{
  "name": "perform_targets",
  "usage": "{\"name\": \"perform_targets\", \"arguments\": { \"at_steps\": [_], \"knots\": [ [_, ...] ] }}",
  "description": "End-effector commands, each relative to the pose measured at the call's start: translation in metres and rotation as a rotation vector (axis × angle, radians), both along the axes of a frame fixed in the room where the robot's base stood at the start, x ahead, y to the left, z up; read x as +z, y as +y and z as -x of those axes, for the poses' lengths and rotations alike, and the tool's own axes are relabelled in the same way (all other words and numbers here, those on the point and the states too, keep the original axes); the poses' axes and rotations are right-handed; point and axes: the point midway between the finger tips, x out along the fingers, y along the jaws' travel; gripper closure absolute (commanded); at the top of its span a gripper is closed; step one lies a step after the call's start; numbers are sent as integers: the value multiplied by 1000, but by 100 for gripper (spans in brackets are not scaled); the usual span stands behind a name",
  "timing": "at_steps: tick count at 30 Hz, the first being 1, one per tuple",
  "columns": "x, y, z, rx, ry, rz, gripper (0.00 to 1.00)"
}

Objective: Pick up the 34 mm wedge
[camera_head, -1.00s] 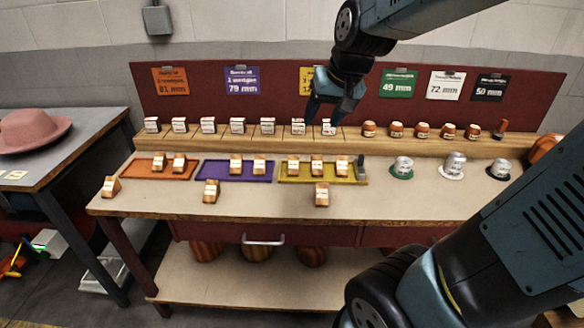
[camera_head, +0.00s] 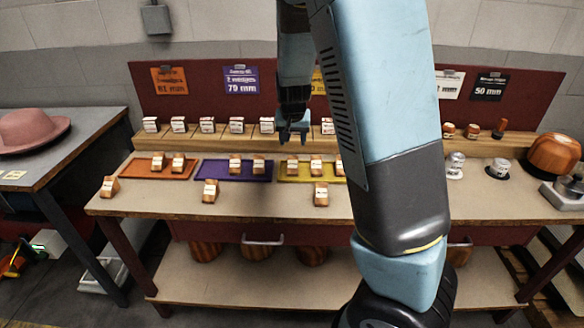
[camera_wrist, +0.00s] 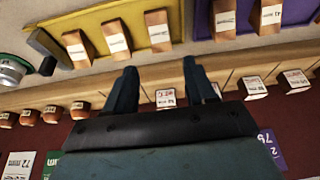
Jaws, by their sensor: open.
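Several pale wedges with white printed labels stand in a row on the raised wooden shelf (camera_head: 215,142); the labels are too small for me to tell which is the 34 mm one. My gripper (camera_head: 292,135) is open and empty at the right part of this row, fingers pointing down. In the wrist view my gripper (camera_wrist: 161,70) has one labelled wedge (camera_wrist: 166,98) seen between its two apart fingers, farther away and not gripped. Another wedge (camera_wrist: 251,87) stands beyond the finger on the right. Part of the row is hidden behind my gripper in the head view.
Orange (camera_head: 139,173), purple (camera_head: 207,174) and yellow (camera_head: 290,176) trays with wooden wedges lie on the bench (camera_head: 160,203). Loose wedges stand in front. Round wooden pieces (camera_wrist: 50,114) share the shelf. A dark red backboard (camera_head: 205,108) rises behind. My arm hides the bench's right-centre.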

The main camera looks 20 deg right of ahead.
Motion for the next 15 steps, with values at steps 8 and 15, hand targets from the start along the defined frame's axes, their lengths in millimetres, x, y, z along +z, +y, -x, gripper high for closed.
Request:
{"name": "perform_targets", "arguments": {
  "at_steps": [8,15],
  "knots": [
    [-16,-2,-9,-5,-4,15,45],
    [-41,-6,-19,-7,-3,15,45]
  ]
}}
